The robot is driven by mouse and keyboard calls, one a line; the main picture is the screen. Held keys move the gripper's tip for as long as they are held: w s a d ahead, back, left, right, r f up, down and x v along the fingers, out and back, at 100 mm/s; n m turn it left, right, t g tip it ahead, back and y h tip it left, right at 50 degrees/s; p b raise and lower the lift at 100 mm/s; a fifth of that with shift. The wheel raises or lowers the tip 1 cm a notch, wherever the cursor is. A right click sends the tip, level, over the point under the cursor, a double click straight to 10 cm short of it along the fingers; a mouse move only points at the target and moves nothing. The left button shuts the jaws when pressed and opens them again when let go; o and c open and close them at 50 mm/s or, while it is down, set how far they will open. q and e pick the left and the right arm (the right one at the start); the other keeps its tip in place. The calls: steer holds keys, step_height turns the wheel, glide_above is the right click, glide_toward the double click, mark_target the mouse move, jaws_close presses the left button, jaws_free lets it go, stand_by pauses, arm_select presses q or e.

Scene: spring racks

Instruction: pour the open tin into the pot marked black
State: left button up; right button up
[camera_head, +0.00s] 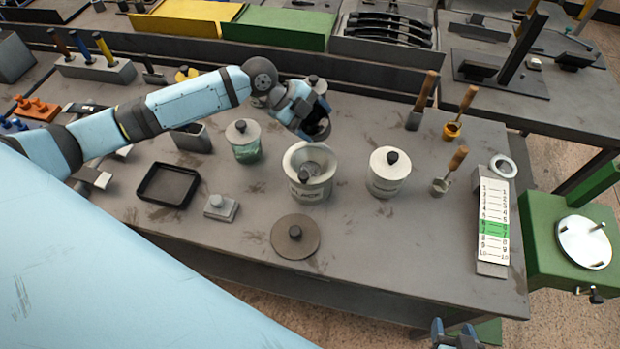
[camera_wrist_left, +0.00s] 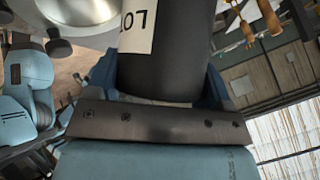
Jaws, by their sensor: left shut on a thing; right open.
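My left gripper (camera_head: 306,112) is shut on a dark tin (camera_head: 319,129), just behind the open pot (camera_head: 310,192). My right gripper (camera_head: 456,335) is open at the bottom edge, off the bench.
A green-banded lidded pot (camera_head: 246,150) stands left, a white lidded pot (camera_head: 386,178) right. A black tray (camera_head: 168,185) and a grey block (camera_head: 221,208) lie left. Wooden-handled tools (camera_head: 450,170) and a numbered scale board (camera_head: 493,221) stand right. The front right bench is clear.

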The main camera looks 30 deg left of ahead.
stand_by(0.4)
arm_select(q)
steer(key=shift+t, duration=0.4)
steer(key=shift+r, duration=0.25)
steer(key=shift+s+r+m+t+y+b, duration=0.15)
steer(key=shift+m+t+y+b, duration=0.2)
steer(key=shift+t, duration=0.25)
